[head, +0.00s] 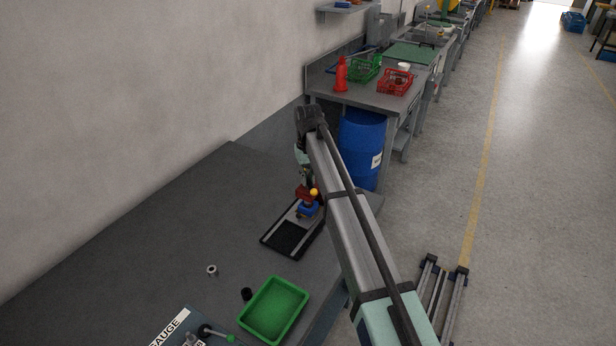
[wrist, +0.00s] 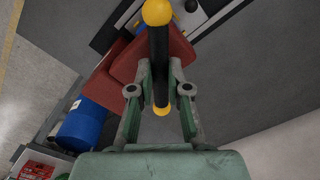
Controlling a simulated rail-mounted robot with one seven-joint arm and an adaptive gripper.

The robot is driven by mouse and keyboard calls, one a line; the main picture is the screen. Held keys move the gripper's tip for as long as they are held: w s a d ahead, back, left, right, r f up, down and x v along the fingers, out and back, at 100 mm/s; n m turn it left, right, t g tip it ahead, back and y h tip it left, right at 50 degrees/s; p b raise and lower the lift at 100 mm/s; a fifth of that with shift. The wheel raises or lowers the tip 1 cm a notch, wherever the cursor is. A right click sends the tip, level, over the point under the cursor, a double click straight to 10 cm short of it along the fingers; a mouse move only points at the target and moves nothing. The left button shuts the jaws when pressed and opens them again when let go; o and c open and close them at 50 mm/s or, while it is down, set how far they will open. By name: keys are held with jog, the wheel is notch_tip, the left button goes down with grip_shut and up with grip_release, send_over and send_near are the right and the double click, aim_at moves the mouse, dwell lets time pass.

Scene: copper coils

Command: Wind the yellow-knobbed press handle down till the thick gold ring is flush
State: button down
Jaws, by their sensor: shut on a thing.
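The press has a red body (wrist: 170,55), also small in the head view (head: 306,194) above a blue part (head: 308,209). Its black handle bar (wrist: 159,45) has a yellow knob (wrist: 157,12) at one end and another (wrist: 162,111) at the other. My gripper (wrist: 160,70) is shut on the handle, one finger on each side of the black bar. In the head view my arm partly covers the press, and one yellow knob (head: 314,191) shows beside it. The thick gold ring cannot be made out in either view.
The press stands by a black mat with pale rails (head: 289,238) on the grey bench (head: 150,235). A green tray (head: 273,310), a small metal ring (head: 212,270) and a black piece (head: 246,293) are nearer. A blue barrel (head: 362,145) stands beyond the bench.

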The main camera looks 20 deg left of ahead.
jog(key=shift+m, duration=1)
jog(key=shift+f+m+p, duration=0.15)
jog(key=shift+m+p, duration=0.2)
jog(key=shift+m, duration=1.05)
jog(key=c, duration=1.1)
grip_release()
jog(key=shift+r+p, duration=1.7)
jog(key=shift+r, duration=1.85)
